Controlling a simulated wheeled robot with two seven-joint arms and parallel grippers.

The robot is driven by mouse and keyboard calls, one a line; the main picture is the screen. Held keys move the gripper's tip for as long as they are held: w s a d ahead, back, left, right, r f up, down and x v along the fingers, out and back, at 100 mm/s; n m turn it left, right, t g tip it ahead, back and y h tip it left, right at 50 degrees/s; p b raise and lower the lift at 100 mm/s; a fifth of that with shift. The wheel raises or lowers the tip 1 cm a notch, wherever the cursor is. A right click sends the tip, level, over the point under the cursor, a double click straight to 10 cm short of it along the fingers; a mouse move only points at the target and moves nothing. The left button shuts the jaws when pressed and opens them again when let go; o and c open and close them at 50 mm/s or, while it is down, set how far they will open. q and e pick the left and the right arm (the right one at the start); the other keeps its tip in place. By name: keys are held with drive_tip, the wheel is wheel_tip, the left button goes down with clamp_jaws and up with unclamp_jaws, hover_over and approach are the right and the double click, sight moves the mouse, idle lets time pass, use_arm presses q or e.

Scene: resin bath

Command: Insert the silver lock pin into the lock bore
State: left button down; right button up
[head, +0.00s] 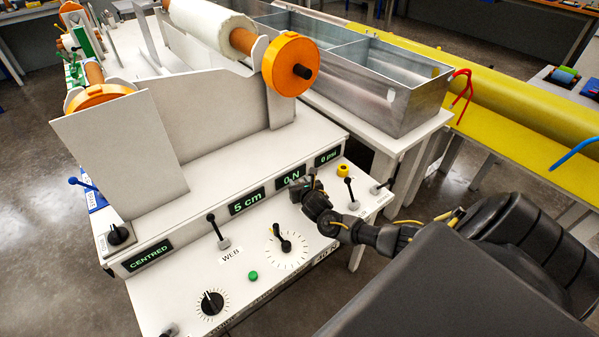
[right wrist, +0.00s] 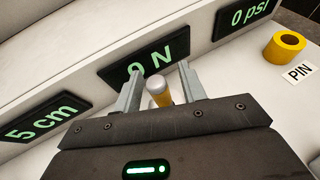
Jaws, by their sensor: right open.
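A short pin (right wrist: 158,88) with a rounded silver top and a yellow part below it shows in the right wrist view, below the "0 N" display. I take it to be the lock pin. My right gripper (right wrist: 160,84) is open, with one finger on each side of it and gaps visible. In the head view my right gripper (head: 306,187) is over the front panel, and I cannot make out the pin there. A yellow ring (right wrist: 287,47) with a dark hole, likely the lock bore, stands beside a "PIN" label; it also shows in the head view (head: 343,170). My left gripper is out of view.
The white panel carries a lever (head: 217,232), a pointer dial (head: 286,246), a black knob (head: 211,303) and a green button (head: 253,276). Another lever (head: 350,193) stands just right of my right gripper. A metal trough (head: 400,110) is behind on the right.

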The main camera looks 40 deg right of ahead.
drive_tip(key=v, duration=1.1)
drive_tip(key=shift+p, duration=0.4)
drive_tip(key=shift+w+f, duration=0.1)
